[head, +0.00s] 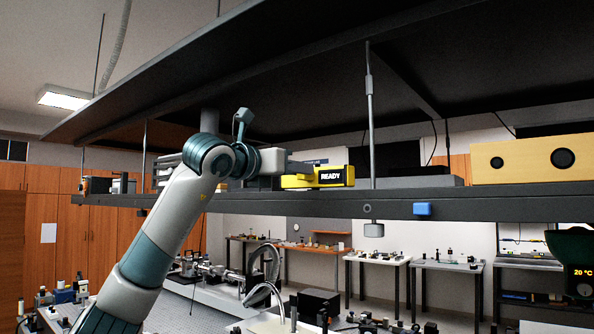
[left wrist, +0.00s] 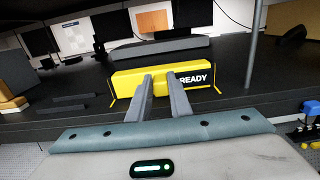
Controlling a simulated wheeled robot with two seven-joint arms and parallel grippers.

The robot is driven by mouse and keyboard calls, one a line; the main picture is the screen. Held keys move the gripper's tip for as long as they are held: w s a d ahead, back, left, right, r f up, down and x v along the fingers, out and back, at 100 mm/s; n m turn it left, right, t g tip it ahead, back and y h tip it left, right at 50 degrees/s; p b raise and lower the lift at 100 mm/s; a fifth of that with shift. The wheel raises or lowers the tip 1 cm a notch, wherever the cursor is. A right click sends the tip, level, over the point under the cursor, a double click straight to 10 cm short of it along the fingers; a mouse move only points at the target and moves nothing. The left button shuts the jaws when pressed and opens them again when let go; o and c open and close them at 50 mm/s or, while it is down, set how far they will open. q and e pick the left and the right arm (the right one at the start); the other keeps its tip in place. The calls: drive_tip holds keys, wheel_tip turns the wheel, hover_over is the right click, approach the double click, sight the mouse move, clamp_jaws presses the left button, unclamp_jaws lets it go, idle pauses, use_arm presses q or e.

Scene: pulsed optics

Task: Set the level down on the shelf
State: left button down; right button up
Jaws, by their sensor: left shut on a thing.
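The level is a yellow bar marked READY (head: 318,178), at the middle of the long dark shelf (head: 300,205) in the head view. My left gripper (head: 300,170) reaches in from the left and is shut on it. In the left wrist view the yellow level (left wrist: 128,84) lies crosswise between the two grey fingers (left wrist: 160,82), above the dark shelf surface (left wrist: 60,118). Its underside is very close to the shelf top; I cannot tell whether it touches. The fingers hide part of its middle. My right gripper is not in view.
A thin vertical post (head: 371,120) stands just right of the level. Further right are a flat grey case (head: 410,182) and a wooden box with two dark round holes (head: 535,160). A dark upper panel (head: 300,100) hangs overhead. Small instruments (head: 115,184) stand at the shelf's left end.

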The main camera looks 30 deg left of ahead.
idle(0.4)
use_arm(q)
drive_tip(key=shift+f+b, duration=0.35)
drive_tip(key=shift+b, duration=0.05)
drive_tip(key=c, duration=1.5)
unclamp_jaws()
drive_tip(key=shift+c, duration=0.2)
drive_tip(key=shift+r, duration=0.1)
drive_tip(key=shift+s, duration=0.1)
drive_tip(key=s+a+b, duration=0.1)
drive_tip(key=s+b, duration=0.6)
drive_tip(key=s, duration=1)
drive_tip(key=shift+s+a, duration=0.15)
